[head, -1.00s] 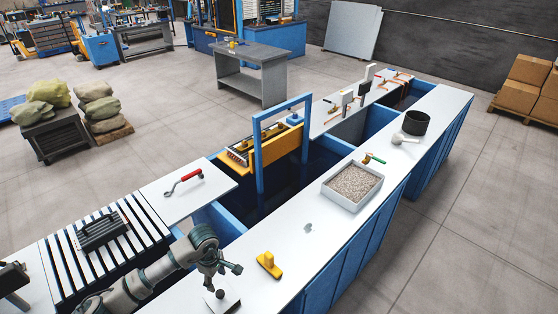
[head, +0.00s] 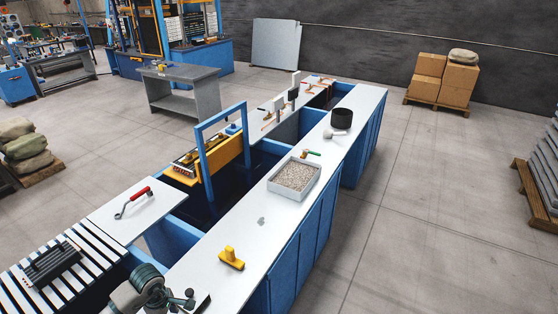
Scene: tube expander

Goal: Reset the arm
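My arm (head: 136,291) shows at the bottom edge, coming in from the lower left, so I take it as my left. Its gripper (head: 182,299) is low over the near end of the white bench top (head: 205,262), partly cut off by the picture edge. Its fingers are small and dark, and I cannot tell whether they are open or shut. I see nothing clearly held. A yellow tool (head: 231,258) stands on the bench to the right of the gripper, apart from it. My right gripper is not in view.
A tray of grey granules (head: 294,176), a black pot (head: 341,118) and a red-handled tool (head: 133,202) rest on the bench. A blue frame (head: 205,160) rises over the trough. A slatted rack (head: 85,277) is at left. The floor to the right is clear up to pallets.

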